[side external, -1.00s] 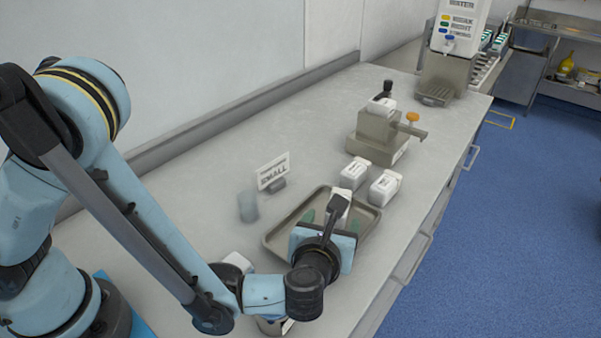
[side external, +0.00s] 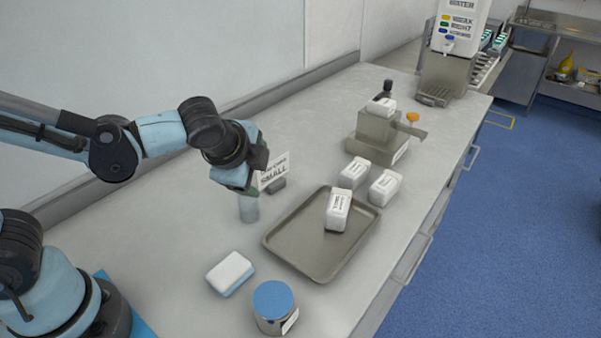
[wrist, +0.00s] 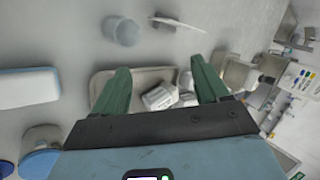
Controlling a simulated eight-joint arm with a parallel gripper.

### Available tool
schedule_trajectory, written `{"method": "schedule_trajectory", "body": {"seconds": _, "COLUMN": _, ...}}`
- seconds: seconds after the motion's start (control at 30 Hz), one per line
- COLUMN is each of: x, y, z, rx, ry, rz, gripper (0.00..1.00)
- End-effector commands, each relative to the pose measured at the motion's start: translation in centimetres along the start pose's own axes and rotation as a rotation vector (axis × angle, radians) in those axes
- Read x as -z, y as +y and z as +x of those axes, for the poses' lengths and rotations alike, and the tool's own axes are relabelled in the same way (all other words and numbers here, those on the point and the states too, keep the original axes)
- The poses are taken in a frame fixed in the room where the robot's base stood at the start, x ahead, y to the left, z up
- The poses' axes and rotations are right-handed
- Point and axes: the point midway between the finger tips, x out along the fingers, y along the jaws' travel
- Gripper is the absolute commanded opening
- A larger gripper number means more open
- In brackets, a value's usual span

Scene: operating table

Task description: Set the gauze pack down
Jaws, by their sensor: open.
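A white gauze pack (side external: 338,211) with a printed label rests on the grey metal tray (side external: 290,262), toward its back right side. In the wrist view the pack (wrist: 158,98) shows beyond my fingers, clear of them. My gripper (side external: 246,190) is raised left of the tray, near a small translucent cup and a sign.
Two similar white packs (side external: 354,172) (side external: 385,187) stand behind the tray. A grey device (side external: 378,138) is farther back. The cup (side external: 249,208), sign (side external: 274,168), blue-and-white block (side external: 231,273) and blue-lidded jar (side external: 273,302) surround the tray's left and front. The table's left stretch is clear.

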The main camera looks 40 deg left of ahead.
Motion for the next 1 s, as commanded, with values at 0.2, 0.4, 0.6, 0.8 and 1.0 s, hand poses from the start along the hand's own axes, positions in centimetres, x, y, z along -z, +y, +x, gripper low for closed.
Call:
{"method": "schedule_trajectory", "body": {"seconds": 0.2, "x": -4.7, "y": 0.4, "z": -2.3, "rx": -0.096, "ry": 0.067, "rz": -0.602, "gripper": 0.74}}
{"method": "schedule_trajectory", "body": {"seconds": 0.4, "x": -6.9, "y": 1.1, "z": -3.8, "rx": -0.154, "ry": 0.117, "rz": -1.036, "gripper": 0.74}}
{"method": "schedule_trajectory", "body": {"seconds": 0.6, "x": -7.6, "y": 1.3, "z": -4.4, "rx": -0.179, "ry": 0.140, "rz": -1.215, "gripper": 0.74}}
{"method": "schedule_trajectory", "body": {"seconds": 0.8, "x": -7.5, "y": 1.3, "z": -4.4, "rx": -0.181, "ry": 0.142, "rz": -1.227, "gripper": 0.74}}
{"method": "schedule_trajectory", "body": {"seconds": 1.0, "x": -7.5, "y": 1.3, "z": -4.4, "rx": -0.181, "ry": 0.141, "rz": -1.223, "gripper": 0.74}}
